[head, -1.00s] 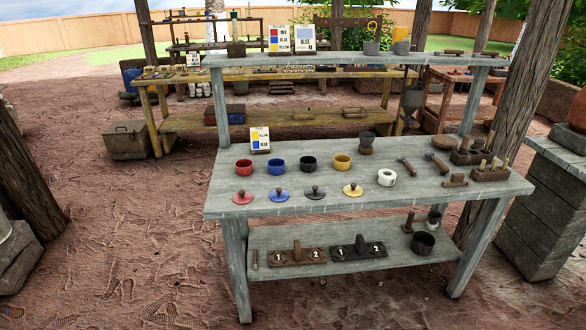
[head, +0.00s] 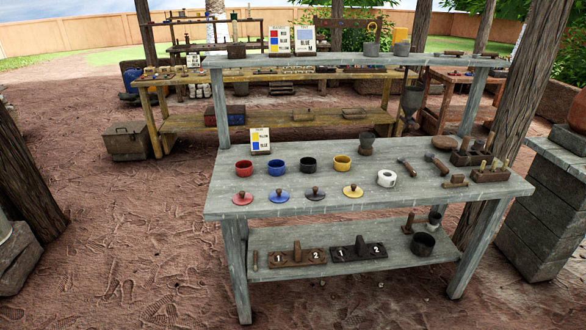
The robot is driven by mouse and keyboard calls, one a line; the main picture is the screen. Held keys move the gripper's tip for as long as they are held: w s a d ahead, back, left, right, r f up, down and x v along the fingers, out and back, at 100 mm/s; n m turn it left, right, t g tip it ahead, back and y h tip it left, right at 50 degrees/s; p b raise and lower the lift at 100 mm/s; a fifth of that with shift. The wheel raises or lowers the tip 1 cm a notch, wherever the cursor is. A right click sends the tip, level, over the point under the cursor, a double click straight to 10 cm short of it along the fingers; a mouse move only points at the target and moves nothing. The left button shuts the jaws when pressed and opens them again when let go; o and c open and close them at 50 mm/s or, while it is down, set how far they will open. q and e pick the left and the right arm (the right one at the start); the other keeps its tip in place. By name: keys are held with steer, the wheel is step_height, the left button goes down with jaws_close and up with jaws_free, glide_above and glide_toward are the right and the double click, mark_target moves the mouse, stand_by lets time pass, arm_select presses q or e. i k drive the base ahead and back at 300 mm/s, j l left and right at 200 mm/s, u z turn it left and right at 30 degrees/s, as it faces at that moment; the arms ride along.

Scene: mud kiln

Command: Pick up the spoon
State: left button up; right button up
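I cannot make out a spoon for certain in the head view. Small handled tools lie at the right of the grey workbench (head: 300,206): one tool (head: 407,167) and another tool (head: 437,162) lie flat, both too small to identify. Holders with upright wooden handles stand beside them, a front holder (head: 490,176) and a back holder (head: 466,158). Neither of my grippers is in view.
Red (head: 243,168), blue (head: 276,166), black (head: 308,164) and yellow (head: 342,162) pots stand in a row with lids in front. A white cup (head: 387,178) stands right of them. A lower shelf (head: 345,278) holds numbered blocks. Bare ground lies left of the bench.

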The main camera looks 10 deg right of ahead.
mark_target(402, 160)
steer(key=i+l+z, duration=0.15)
steer(key=i, duration=0.2)
steer(key=i+l+z, duration=0.1)
steer(key=i+l, duration=0.15)
steer(key=i+l+z, duration=0.15)
steer(key=i, duration=0.35)
